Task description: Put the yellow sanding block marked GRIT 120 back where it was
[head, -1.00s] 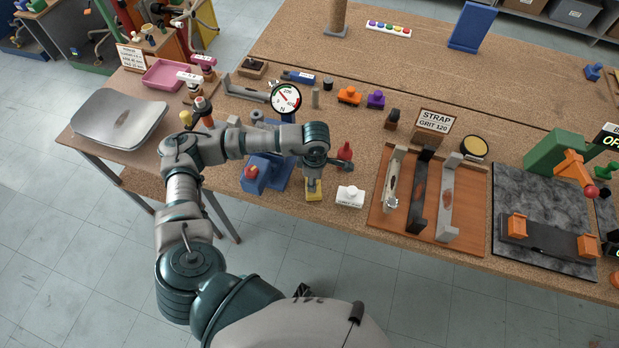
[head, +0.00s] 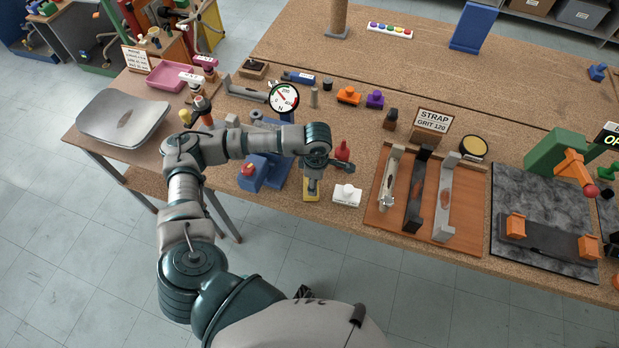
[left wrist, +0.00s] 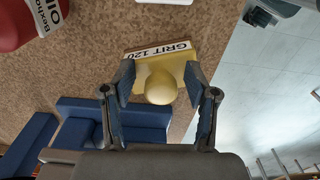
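The yellow sanding block (head: 311,195) marked GRIT 120 stands on the bench near its front edge. In the left wrist view the yellow block (left wrist: 172,57) shows its label and round knob. My left gripper (left wrist: 160,84) is over it, with one finger on each side of the knob. Narrow gaps show between the fingers and knob, so it looks open. In the head view my left gripper (head: 312,182) points down and hides part of the block. My right gripper is not in view.
A white block (head: 347,194) stands just right of the yellow one, with a red bottle (head: 342,151) behind. A blue fixture (head: 254,172) stands left. A wooden tray (head: 385,217) holds straps, with a STRAP GRIT 120 sign (head: 433,121) behind it.

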